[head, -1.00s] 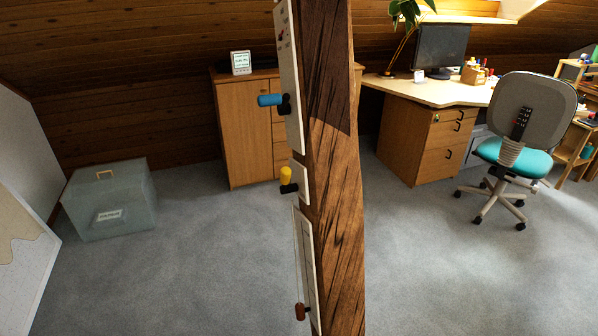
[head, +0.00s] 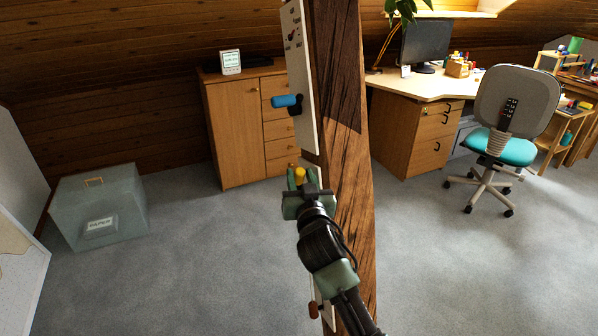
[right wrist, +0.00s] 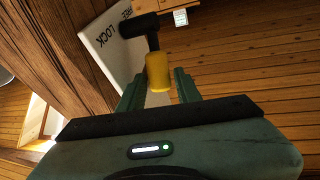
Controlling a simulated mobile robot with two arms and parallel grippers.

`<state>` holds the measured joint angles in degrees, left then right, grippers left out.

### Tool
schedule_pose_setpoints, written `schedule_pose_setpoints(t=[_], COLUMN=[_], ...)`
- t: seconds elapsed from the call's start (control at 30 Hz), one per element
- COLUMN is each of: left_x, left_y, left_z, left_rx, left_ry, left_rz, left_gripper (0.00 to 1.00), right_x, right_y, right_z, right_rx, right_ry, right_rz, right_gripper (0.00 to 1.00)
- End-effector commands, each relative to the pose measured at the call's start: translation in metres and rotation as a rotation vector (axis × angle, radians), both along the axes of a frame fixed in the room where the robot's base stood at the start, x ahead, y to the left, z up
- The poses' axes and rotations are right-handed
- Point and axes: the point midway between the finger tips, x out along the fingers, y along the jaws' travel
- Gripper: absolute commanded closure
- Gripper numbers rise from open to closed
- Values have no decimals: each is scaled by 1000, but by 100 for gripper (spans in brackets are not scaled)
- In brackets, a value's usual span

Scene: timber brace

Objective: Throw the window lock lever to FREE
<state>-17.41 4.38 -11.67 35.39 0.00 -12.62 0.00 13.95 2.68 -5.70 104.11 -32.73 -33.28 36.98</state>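The lock lever has a yellow grip (head: 299,174) on a black arm, mounted low on the timber post. In the right wrist view the yellow grip (right wrist: 158,72) stands out from a white plate (right wrist: 108,45) lettered LOCK and, partly hidden by the black arm, FREE. My right gripper (head: 300,178) is at the lever in the head view. In the right wrist view its green fingers (right wrist: 158,88) are spread either side of the grip's near end, with gaps showing. My left gripper is in neither view.
The timber post (head: 343,110) stands right behind the lever. Above is a panel with a blue-handled lever (head: 286,101); below is a red-brown knob (head: 313,310). Open carpet lies between.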

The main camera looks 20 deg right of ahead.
Motion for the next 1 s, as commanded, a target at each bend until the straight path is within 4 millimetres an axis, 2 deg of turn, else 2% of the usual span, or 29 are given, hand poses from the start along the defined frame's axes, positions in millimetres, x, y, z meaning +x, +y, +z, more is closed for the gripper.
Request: schedule_pose_setpoints(t=[0.2,0.47,0.53,0.6,1.0], left_x=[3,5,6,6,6], left_y=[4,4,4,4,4], left_z=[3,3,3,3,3], left_rx=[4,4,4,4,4], left_ry=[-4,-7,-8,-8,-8], left_rz=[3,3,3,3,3], left_gripper=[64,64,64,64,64], right_x=[19,21,21,21,20], right_y=[-4,-4,-4,-4,-4], right_z=[0,-1,-1,-1,-1], right_rx=[-1,-1,-1,-1,-1], right_ry=[0,1,1,1,2], right_rz=[0,1,1,1,1], right_gripper=[66,66,80,100,100])
